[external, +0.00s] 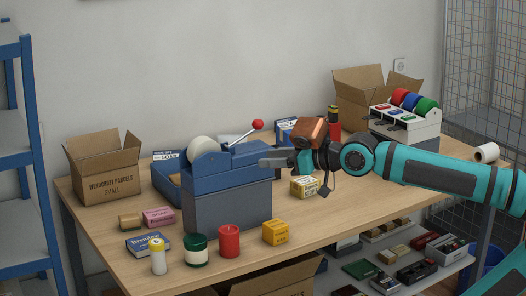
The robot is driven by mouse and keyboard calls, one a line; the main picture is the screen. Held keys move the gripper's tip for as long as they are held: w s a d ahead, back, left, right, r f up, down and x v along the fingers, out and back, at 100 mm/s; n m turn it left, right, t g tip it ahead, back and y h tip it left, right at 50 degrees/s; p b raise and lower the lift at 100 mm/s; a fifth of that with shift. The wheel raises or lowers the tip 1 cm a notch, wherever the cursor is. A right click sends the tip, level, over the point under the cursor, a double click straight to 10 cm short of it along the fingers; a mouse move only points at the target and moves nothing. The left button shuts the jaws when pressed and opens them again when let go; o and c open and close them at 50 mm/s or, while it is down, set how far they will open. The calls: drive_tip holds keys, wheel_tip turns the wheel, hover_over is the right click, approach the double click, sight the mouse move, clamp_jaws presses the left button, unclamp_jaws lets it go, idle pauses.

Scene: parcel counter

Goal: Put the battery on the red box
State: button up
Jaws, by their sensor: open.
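My gripper (272,161) is open and points left, level with the top of the blue-and-grey machine; the view does not show whether it touches it. No object shows between its fingers. I cannot surely pick out the battery; a small dark, red and yellow upright thing (333,128) stands at the back, partly hidden behind my wrist. No plainly red box shows. A pinkish-red box (158,217) lies at the left of the wooden table (320,222), beside a tan cylinder (130,221).
A blue-and-grey machine (228,205) with a red-knobbed lever fills the table's middle. A yellow-and-white box (304,187) is below my wrist. A yellow-capped bottle (158,260), green jar (196,251), red can (229,241) and yellow box (275,232) line the front. Cartons stand left and back right.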

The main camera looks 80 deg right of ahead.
drive_tip(key=s+a+f+n+t+y, duration=0.1)
drive_tip(key=s+a+f+y, duration=0.1)
drive_tip(key=s+a+f, duration=0.3)
drive_tip(key=shift+s+a+t, duration=0.4)
drive_tip(key=shift+s+a, duration=0.05)
drive_tip(key=shift+s, duration=0.35)
